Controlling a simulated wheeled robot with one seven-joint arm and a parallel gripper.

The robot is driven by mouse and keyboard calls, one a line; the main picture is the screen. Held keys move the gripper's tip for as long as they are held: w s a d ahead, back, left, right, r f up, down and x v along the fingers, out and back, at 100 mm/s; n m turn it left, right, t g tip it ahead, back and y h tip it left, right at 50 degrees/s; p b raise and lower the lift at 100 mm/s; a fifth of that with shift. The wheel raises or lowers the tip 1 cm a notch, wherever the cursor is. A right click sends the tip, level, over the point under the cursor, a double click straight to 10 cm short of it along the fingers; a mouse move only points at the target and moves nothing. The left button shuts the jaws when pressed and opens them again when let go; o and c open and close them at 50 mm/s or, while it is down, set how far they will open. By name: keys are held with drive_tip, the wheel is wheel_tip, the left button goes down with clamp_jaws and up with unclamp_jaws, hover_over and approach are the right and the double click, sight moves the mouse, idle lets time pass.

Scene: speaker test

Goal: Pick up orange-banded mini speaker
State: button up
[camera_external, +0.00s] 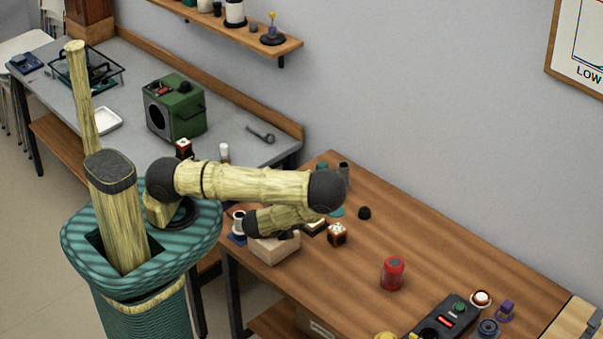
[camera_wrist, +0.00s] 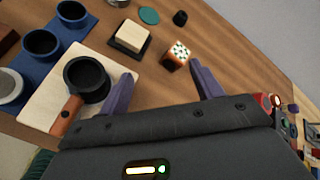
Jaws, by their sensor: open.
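A small cube (camera_wrist: 177,57) with orange-brown sides and a dotted white top is the closest match to the orange-banded mini speaker; its band is too small to make out. It sits on the wooden table, just right of my arm's end in the external view (camera_external: 337,235). My gripper (camera_wrist: 162,72) is open and empty, its purple fingers apart. In the wrist view the cube shows beyond the fingertips, toward the right finger, and no contact is visible. In the external view my arm mostly hides the gripper.
A pale block (camera_wrist: 42,92) with a black, wooden-handled cup (camera_wrist: 86,76) lies close by the left finger. Dark blue cups (camera_wrist: 41,42) and a cream block on a black base (camera_wrist: 131,36) stand nearby. A red canister (camera_external: 393,274) stands farther right, with clear table between.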

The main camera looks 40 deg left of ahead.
drive_tip(key=m+h, duration=0.1)
drive_tip(key=m, duration=0.3)
drive_tip(key=f+m+t+h+b, duration=0.1)
drive_tip(key=m, duration=0.2)
drive_tip(key=d+m+t+h, duration=0.1)
drive_tip(key=m, duration=0.3)
drive_tip(key=shift+s+f+m+h+b, duration=0.3)
drive_tip(key=shift+s+f+h, duration=0.05)
drive_tip(key=shift+f+h, duration=0.05)
drive_tip(key=b, duration=0.8)
approach(338, 228)
drive_tip(key=shift+w+d+f, duration=0.1)
drive_tip(key=shift+w+f, duration=0.3)
drive_tip(key=shift+w, duration=0.1)
drive_tip(key=x, duration=0.5)
drive_tip(key=shift+w+r, duration=0.1)
drive_tip(key=shift+r, duration=0.15)
drive_tip(key=shift+w+f, duration=0.15)
drive_tip(key=shift+w, duration=0.05)
drive_tip(key=shift+p, duration=0.3)
